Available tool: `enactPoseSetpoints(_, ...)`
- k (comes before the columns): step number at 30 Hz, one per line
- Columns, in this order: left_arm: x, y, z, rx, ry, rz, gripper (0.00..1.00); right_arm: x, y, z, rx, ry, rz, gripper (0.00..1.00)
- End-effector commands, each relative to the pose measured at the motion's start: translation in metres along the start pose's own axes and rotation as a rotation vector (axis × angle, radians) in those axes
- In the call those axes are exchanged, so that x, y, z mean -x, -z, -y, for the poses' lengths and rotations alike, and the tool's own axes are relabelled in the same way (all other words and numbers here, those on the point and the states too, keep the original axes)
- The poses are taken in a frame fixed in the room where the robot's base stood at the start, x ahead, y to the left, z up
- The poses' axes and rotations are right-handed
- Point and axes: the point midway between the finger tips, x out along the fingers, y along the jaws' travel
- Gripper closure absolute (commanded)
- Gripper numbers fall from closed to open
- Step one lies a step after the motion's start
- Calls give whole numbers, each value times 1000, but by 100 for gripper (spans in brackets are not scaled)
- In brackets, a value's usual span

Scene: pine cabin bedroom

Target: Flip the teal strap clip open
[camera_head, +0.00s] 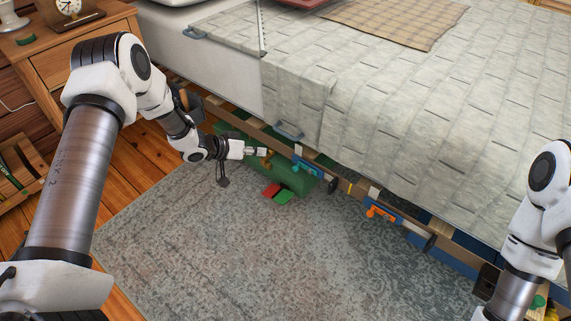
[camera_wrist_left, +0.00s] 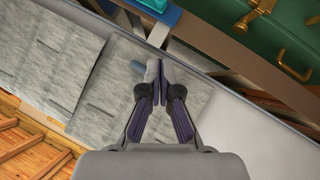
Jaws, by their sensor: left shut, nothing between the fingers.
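The teal strap clip (camera_head: 308,169) sits on a blue mount on the bed's lower side rail, right of my left gripper (camera_head: 264,152). My left gripper is shut and empty, its fingertips pointing right, a short way from the clip. In the left wrist view, the shut fingertips (camera_wrist_left: 157,68) are in the middle, and part of a blue mount (camera_wrist_left: 166,17) shows beyond them at the top edge. Whether the clip's lever is open or shut is too small to tell. My right arm shows at the right edge, but its gripper is not visible.
An orange clip (camera_head: 381,211) sits farther right along the rail. A green trunk (camera_head: 292,178) lies under the bed, with a brass latch (camera_wrist_left: 256,14). The quilt (camera_head: 410,130) hangs above the rail. The grey rug (camera_head: 240,250) in front is largely clear.

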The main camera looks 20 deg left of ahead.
Motion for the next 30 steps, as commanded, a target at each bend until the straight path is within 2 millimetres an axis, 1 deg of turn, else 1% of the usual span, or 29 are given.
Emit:
enactPoseSetpoints(2,-5,-2,1,-1,0,1,100,-4,0,0,0,0,0,60)
enactPoseSetpoints(5,-18,-4,2,-3,0,3,100,-12,0,0,0,0,0,60)
enactPoseSetpoints(17,-104,-6,3,-4,-1,1,100,-62,0,0,0,0,0,60)
enactPoseSetpoints(18,-111,-11,3,0,-1,3,100,-68,0,-1,-1,0,0,60)
enactPoseSetpoints(21,-121,-22,2,0,0,2,100,-77,1,-1,-4,-1,-2,60)
enactPoseSetpoints(24,-127,-28,1,0,-1,1,100,-82,1,-1,-5,-1,-3,60)
enactPoseSetpoints(30,-128,-29,0,0,0,0,100,-82,2,-1,-6,-1,-4,60)
